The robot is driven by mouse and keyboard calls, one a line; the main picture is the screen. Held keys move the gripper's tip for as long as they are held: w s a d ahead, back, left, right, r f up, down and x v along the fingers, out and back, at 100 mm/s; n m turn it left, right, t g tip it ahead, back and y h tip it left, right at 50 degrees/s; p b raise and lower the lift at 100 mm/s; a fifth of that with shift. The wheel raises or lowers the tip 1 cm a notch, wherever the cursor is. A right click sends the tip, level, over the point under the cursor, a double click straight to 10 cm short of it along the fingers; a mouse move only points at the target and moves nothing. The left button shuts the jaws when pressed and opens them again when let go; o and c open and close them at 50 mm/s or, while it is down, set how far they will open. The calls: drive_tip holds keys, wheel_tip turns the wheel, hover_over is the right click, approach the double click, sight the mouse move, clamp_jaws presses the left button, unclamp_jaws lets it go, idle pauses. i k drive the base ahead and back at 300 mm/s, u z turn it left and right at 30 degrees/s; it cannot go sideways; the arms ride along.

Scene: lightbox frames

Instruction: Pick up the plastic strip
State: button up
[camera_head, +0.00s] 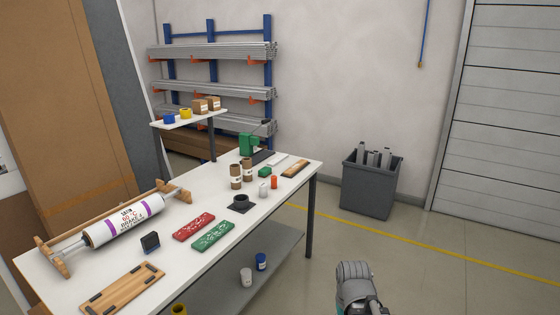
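A white table (167,248) runs from the lower left to the middle. A thin pale strip (279,160) lies flat near its far right end, beside a wooden block; it may be the plastic strip, but I cannot tell for sure. A red speckled flat piece (193,226) and a green speckled flat piece (213,235) lie near the table's middle. My gripper (356,284) is at the bottom edge, right of the table and apart from everything on it. Its fingers cannot be made out.
A large labelled roll (125,220) on a wooden stand fills the table's left. Brown cylinders (236,176), a black round holder (241,203) and a green device (248,144) stand farther back. A grey bin (370,187) stands by the wall.

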sight(281, 158)
drive_tip(key=u, duration=0.2)
drive_tip(key=i, duration=1.85)
drive_tip(key=z, duration=0.25)
drive_tip(key=i, duration=1.5)
drive_tip(key=z, duration=0.35)
